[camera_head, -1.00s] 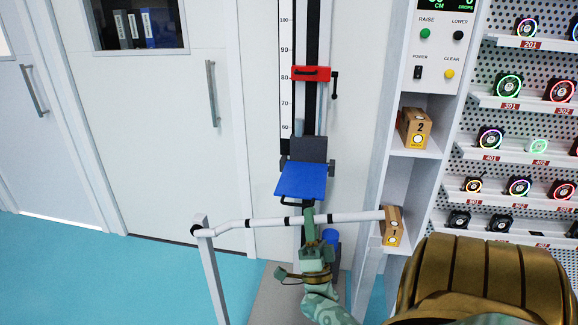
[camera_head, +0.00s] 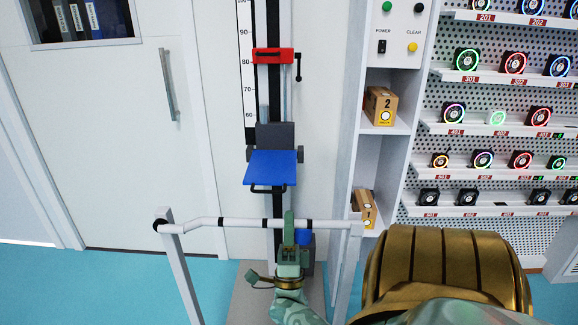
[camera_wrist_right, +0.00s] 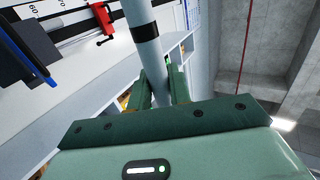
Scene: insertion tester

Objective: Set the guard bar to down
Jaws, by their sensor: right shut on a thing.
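The guard bar (camera_head: 240,223) is a white tube with black bands. In the head view it runs nearly level across the front of the tester, from a white post (camera_head: 183,275) at the left to near the shelf unit at the right. My green right gripper (camera_head: 289,228) is shut on the bar, right of its middle. In the right wrist view the bar (camera_wrist_right: 140,20) passes between the two fingers (camera_wrist_right: 160,88). I cannot tell whether the bar's right end rests on a support. My left gripper is not in view.
Behind the bar stands the tester column with a blue seat plate (camera_head: 270,168) and a red slider (camera_head: 273,56). At the right, a shelf unit holds cardboard boxes (camera_head: 380,105) below a button panel (camera_head: 400,30). A white door (camera_head: 110,130) is at the left.

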